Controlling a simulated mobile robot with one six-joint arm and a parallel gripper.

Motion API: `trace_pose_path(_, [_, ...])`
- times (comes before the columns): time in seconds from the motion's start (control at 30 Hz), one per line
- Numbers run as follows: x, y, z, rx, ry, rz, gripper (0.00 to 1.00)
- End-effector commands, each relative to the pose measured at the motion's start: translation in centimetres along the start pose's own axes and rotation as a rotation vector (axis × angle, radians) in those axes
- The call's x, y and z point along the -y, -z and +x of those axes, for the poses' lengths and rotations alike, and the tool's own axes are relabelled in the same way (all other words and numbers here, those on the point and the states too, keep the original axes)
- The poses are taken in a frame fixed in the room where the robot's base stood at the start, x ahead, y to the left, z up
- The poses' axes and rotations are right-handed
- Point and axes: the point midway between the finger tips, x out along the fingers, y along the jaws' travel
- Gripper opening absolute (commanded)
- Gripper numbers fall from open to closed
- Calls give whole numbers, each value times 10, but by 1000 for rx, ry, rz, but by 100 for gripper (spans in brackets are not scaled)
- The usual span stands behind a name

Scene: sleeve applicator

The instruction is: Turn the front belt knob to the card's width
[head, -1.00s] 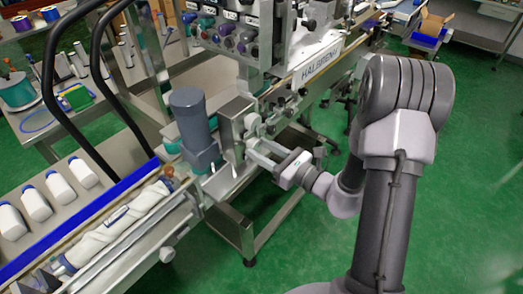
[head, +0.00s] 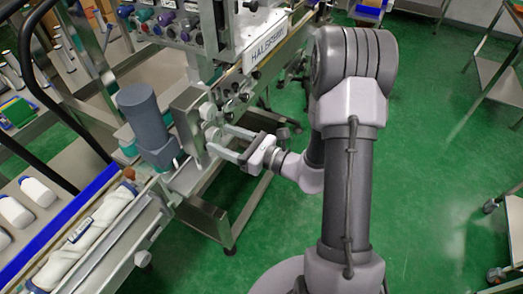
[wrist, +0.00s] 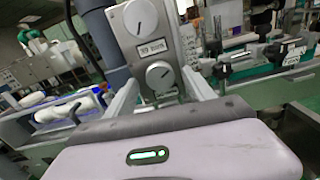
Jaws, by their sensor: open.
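A grey control plate on the sleeve machine carries two round pale knobs with dark pointer lines in the wrist view. My gripper (wrist: 161,80) is open, one finger on each side of the lower knob; contact cannot be told. In the head view my gripper (head: 217,139) reaches the plate from the right. I cannot tell which knob is the front belt one or find the card.
A dark grey motor cylinder (head: 147,125) stands left of the plate. A HALBRANDT sign (head: 265,43) hangs behind my gripper. Green floor is free to the right, with a metal cart (head: 495,75) farther right.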

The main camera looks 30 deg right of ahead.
Motion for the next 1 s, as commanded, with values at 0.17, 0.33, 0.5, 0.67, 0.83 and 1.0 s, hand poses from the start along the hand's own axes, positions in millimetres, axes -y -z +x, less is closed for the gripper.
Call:
trace_pose_path(0.17, [2,-3,-54,1,10,5,63])
trace_pose_path(0.33, [1,-3,-110,1,9,2,63])
trace_pose_path(0.5, [1,-2,-148,1,6,2,63])
trace_pose_path(0.67, [0,-1,-162,0,2,2,63])
trace_pose_path(0.83, [-1,0,-162,0,0,1,63])
trace_pose_path(1.0, [-1,0,-162,0,0,1,63])
